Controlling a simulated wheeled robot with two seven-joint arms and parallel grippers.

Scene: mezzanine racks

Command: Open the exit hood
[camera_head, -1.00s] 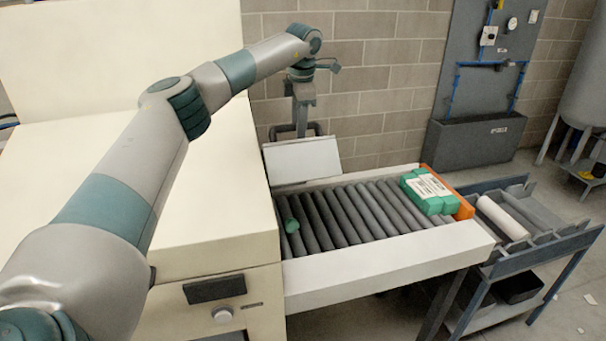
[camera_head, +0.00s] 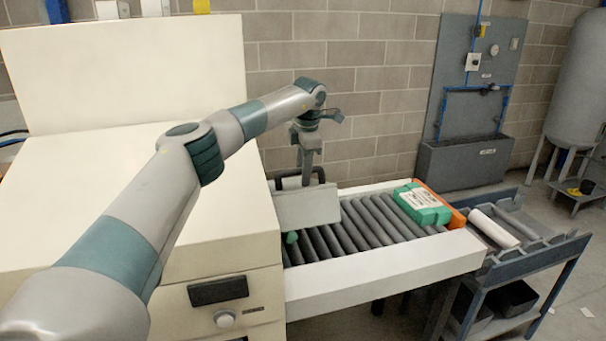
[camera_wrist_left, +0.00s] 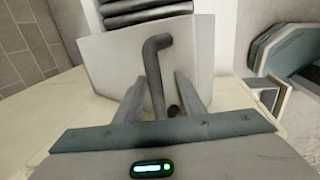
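The exit hood (camera_head: 308,207) is a pale flat panel at the machine's outlet, above the near-left end of the rollers. It has a dark bar handle (camera_head: 300,180), which also shows in the left wrist view (camera_wrist_left: 156,70). My left gripper (camera_head: 303,172) reaches down to the handle from above. In the left wrist view its two fingers (camera_wrist_left: 159,95) stand apart on either side of the handle, with gaps visible, so it looks open around the bar. The hood's plate (camera_wrist_left: 115,60) lies beyond the fingers. My right gripper is in neither view.
The cream machine (camera_head: 90,200) fills the left. A roller conveyor (camera_head: 370,225) runs right from the hood, with a green box (camera_head: 422,204) near an orange end stop (camera_head: 440,200). A small green thing (camera_head: 291,238) is partly hidden under the hood. A grey cart (camera_head: 540,255) stands beyond.

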